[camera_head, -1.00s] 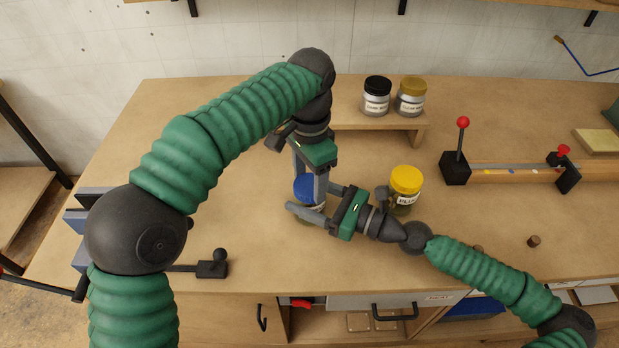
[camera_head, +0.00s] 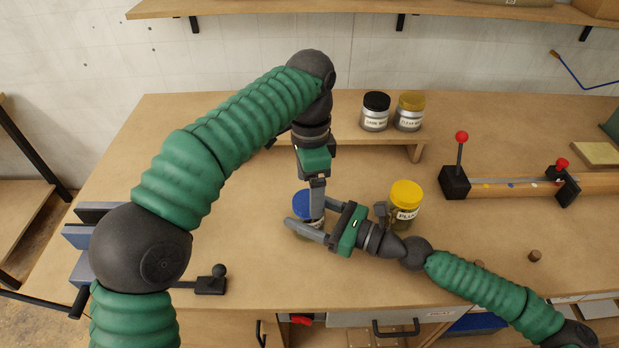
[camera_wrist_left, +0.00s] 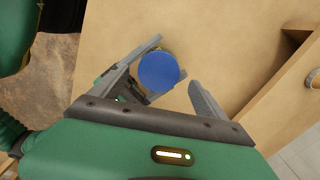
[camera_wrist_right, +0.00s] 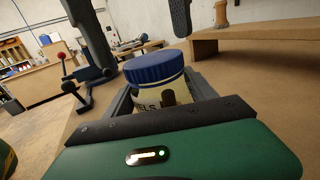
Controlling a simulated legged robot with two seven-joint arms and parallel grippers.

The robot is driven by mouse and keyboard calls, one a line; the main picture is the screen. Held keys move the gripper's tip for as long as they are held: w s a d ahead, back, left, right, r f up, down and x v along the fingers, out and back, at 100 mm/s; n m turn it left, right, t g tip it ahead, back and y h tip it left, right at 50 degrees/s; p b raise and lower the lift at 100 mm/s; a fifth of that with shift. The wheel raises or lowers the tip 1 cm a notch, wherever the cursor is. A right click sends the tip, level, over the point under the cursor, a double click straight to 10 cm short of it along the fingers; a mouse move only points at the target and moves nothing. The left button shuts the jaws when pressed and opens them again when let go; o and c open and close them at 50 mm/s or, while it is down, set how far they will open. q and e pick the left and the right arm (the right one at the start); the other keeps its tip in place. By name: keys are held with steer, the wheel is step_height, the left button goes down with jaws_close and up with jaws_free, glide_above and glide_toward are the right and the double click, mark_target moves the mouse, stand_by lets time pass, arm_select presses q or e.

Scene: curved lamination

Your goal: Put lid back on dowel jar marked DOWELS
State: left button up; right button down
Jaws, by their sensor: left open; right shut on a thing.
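The dowel jar (camera_wrist_right: 182,92) stands upright with a blue lid (camera_wrist_right: 155,67) on top, and its label shows "ELS" in the right wrist view. The lid looks level on the jar, but I cannot tell whether it is threaded tight. My right gripper (camera_head: 308,226) is shut around the jar's body from the right. My left gripper (camera_head: 313,204) points down above the jar and is open. In the left wrist view its fingers are on either side of the blue lid (camera_wrist_left: 158,72), with a gap on the right.
A yellow-lidded jar (camera_head: 405,203) stands just right of my right gripper. Black-lidded (camera_head: 375,111) and gold-lidded (camera_head: 409,111) jars stand on a riser behind. A red-knobbed clamp fixture (camera_head: 455,180) is at right. A small brown dowel piece (camera_head: 535,256) lies at front right.

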arm_select(q)
step_height(320, 180, up, 5)
stand_by(0.3)
arm_select(e)
steer(key=shift+c, duration=1.1)
jaws_free()
arm_select(q)
steer(key=shift+r+p, duration=0.65)
arm_select(e)
steer(key=v, duration=1.7)
steer(key=shift+f, duration=0.1)
steer(key=shift+w, duration=0.1)
